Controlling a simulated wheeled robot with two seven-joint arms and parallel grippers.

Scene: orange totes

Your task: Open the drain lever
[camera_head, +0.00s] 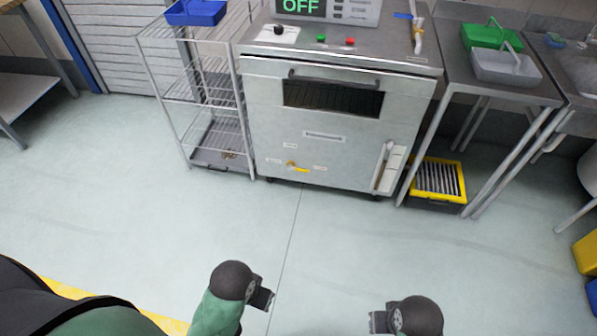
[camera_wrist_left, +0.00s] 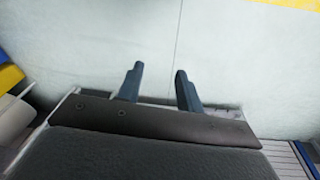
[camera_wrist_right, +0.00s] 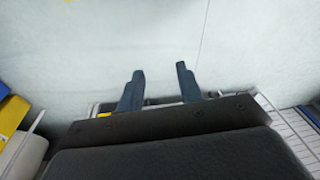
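A yellow lever (camera_head: 297,167) sits low on the front of the steel fryer-like machine (camera_head: 340,120), between small white labels. It appears to be the drain lever and lies roughly sideways. My left gripper (camera_head: 262,297) is in front of the machine, over the floor, well apart from the lever. In the left wrist view its two fingers (camera_wrist_left: 157,85) are spread with nothing between them. My right gripper (camera_head: 378,321) is farther right, also over bare floor. In the right wrist view its fingers (camera_wrist_right: 159,82) are spread and empty.
A wire rack (camera_head: 205,90) with a blue bin (camera_head: 195,12) stands left of the machine. A white-handled tool (camera_head: 383,168) hangs at the machine's lower right. A yellow-rimmed crate (camera_head: 437,182) sits under the right table (camera_head: 510,85). The floor (camera_head: 150,200) between me and the machine is clear.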

